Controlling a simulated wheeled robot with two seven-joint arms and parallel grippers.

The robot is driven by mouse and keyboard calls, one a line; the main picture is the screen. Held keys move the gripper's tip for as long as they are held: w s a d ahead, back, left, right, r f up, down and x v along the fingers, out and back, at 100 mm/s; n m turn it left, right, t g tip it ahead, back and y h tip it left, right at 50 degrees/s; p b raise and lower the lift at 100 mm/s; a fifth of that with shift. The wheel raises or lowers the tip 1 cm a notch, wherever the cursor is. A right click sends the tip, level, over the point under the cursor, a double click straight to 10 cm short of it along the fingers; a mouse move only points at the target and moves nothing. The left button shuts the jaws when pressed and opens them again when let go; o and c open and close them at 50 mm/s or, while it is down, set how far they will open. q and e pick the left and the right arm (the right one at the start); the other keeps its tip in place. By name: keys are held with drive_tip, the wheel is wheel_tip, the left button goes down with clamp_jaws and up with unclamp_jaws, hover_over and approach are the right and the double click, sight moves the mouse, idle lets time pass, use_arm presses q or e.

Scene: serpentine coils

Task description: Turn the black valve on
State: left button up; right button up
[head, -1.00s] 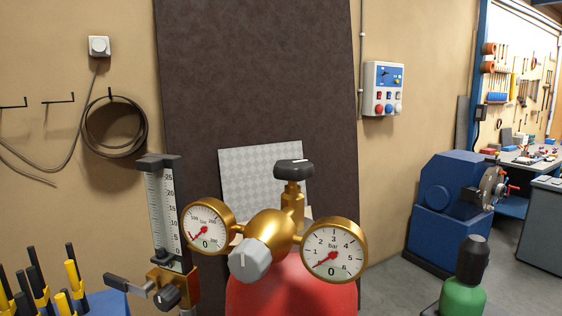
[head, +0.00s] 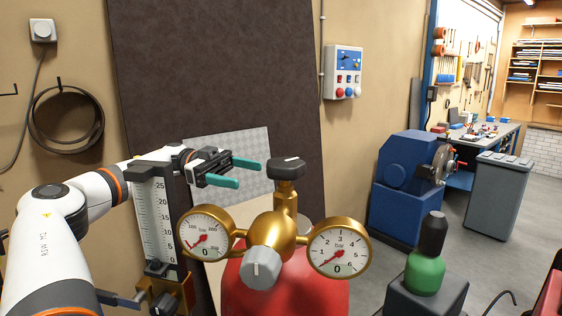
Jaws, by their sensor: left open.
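The black valve (head: 287,168) is a dark knob with a light mark on top of the brass regulator (head: 274,228). The regulator sits on a red cylinder (head: 290,295) and carries a gauge on each side, with both red needles low near zero. My left gripper (head: 252,173), with teal fingers, is open and empty just left of the black valve. Its fingers point toward the valve and appear apart from it. A grey knob (head: 262,268) is on the regulator's front. My right gripper is not in view.
A flow meter with a scale (head: 154,215) stands left of the regulator, close by my left arm. A green cylinder with a black top (head: 425,271) and a blue machine (head: 403,185) are at the right. A dark panel (head: 215,75) stands behind.

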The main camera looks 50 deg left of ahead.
sight(282, 160)
use_arm(q)
drive_tip(key=s+d+r+m+g+h, duration=0.1)
drive_tip(key=s+d+r+m+g, duration=0.3)
drive_tip(key=d+r+g, duration=0.3)
drive_tip(key=shift+g, duration=0.3)
drive_tip(key=d+p, duration=0.1)
drive_tip(key=d, duration=0.2)
drive_tip(key=d+p, duration=0.1)
drive_tip(key=d, duration=0.3)
drive_tip(key=d+p, duration=0.2)
drive_tip(key=d, duration=0.1)
drive_tip(key=shift+s+d+r, duration=0.15)
drive_tip(key=shift+s+d, duration=0.2)
drive_tip(key=shift+d, duration=0.45)
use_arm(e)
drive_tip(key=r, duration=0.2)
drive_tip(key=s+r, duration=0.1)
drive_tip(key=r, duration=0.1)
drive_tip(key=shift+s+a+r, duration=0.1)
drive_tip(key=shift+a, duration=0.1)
